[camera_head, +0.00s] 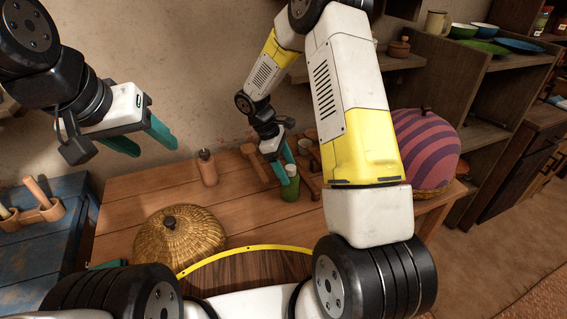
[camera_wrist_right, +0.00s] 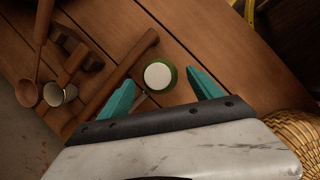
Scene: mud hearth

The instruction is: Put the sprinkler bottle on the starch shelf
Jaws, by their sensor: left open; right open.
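A green bottle with a white top (camera_head: 290,190) stands upright on the wooden table (camera_head: 128,205); it also shows in the right wrist view (camera_wrist_right: 160,75). I take it as the sprinkler bottle. My right gripper (camera_head: 283,176) is open above it. In the wrist view the bottle lies between and just beyond the teal fingertips of the right gripper (camera_wrist_right: 163,82), with no clear contact. My left gripper (camera_head: 153,146) is open and empty, above the table's left end. Wooden shelves (camera_head: 470,85) stand at the right; I cannot tell which is the starch shelf.
A brown bottle (camera_head: 207,168) and a woven lid (camera_head: 180,238) stand on the table. Wooden pieces (camera_wrist_right: 125,75) and a small cup (camera_wrist_right: 58,94) are beside the green bottle. A striped cover (camera_head: 425,145) is at the right end. Bowls (camera_head: 482,31) sit on the shelves.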

